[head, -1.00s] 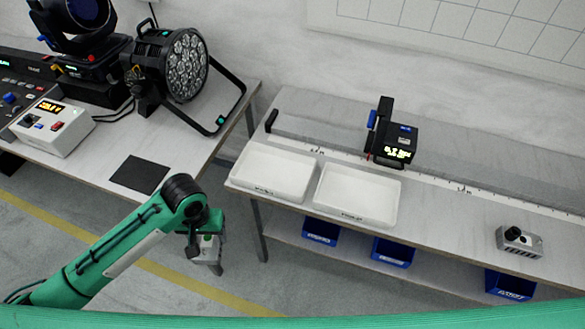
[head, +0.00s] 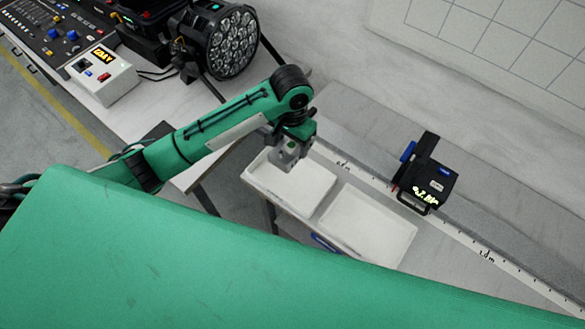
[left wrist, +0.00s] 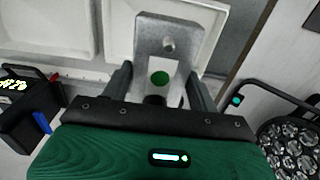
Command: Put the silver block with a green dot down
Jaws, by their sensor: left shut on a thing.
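My left gripper (head: 291,146) is shut on the silver block with a green dot (head: 285,161). In the left wrist view the silver block (left wrist: 169,38) sits between the two fingers (left wrist: 158,88), its green dot facing the camera. In the head view the block appears over the far part of the left white tray (head: 258,178); the gap below it is hard to judge. That tray also shows behind the block in the left wrist view (left wrist: 120,28). My right gripper is not in view.
A second white tray (head: 368,226), empty where seen, stands right of the first. A stage light (head: 224,42) and a white control box (head: 101,75) are on the left table.

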